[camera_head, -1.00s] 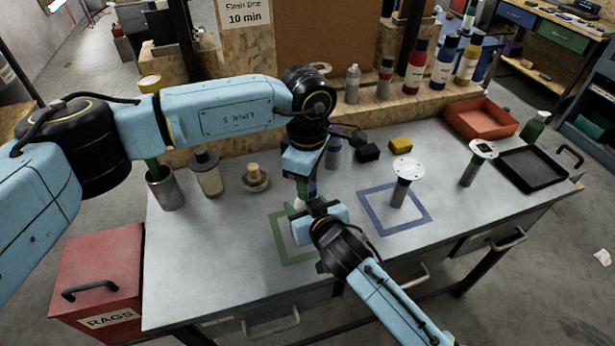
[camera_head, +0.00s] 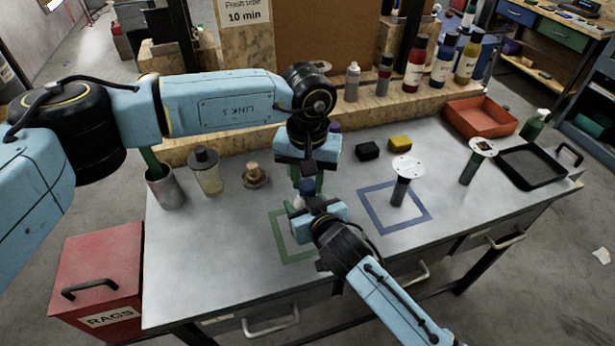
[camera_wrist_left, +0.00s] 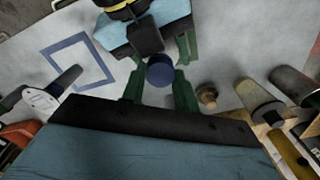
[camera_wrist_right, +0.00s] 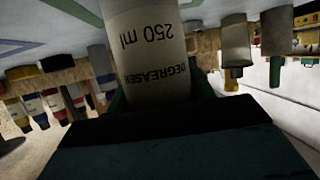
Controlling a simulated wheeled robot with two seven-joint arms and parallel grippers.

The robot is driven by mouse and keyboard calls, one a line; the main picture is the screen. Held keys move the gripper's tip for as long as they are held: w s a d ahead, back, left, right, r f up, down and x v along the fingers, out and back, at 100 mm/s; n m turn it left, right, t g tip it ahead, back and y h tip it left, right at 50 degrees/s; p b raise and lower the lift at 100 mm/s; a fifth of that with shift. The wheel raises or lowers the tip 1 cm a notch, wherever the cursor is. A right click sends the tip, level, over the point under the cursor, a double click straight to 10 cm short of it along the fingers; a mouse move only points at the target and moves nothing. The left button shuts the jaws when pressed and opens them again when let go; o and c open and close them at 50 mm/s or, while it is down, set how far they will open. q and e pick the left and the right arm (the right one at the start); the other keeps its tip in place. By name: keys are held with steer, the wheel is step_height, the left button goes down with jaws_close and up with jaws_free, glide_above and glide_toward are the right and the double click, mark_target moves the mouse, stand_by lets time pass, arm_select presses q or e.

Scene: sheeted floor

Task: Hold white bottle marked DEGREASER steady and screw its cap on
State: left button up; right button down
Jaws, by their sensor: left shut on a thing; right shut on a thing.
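The white bottle (camera_wrist_right: 158,45) fills the middle of the right wrist view; its label reads DEGREASER 250 ml, upside down there. In the head view only a white sliver of the bottle (camera_head: 298,203) shows, at the green square. My right gripper (camera_head: 305,204) is shut on the bottle from the front. My left gripper (camera_head: 307,184) points down from above, shut on the dark blue cap (camera_wrist_left: 160,72). The cap also shows in the head view (camera_head: 307,187), right above the bottle. Whether its threads have engaged is hidden.
A green square outline (camera_head: 283,240) and a blue square outline (camera_head: 410,224) mark the grey bench. A white-topped stand (camera_head: 402,187) is at the blue square. A metal cup (camera_head: 165,188), a pump-like jar (camera_head: 207,175) and a brass-coloured piece (camera_head: 255,174) stand left. The front is clear.

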arm_select(q)
steer(key=o, duration=0.9)
steer(key=shift+o, duration=0.2)
steer(key=shift+r, duration=2.25)
steer(key=shift+c, duration=0.4)
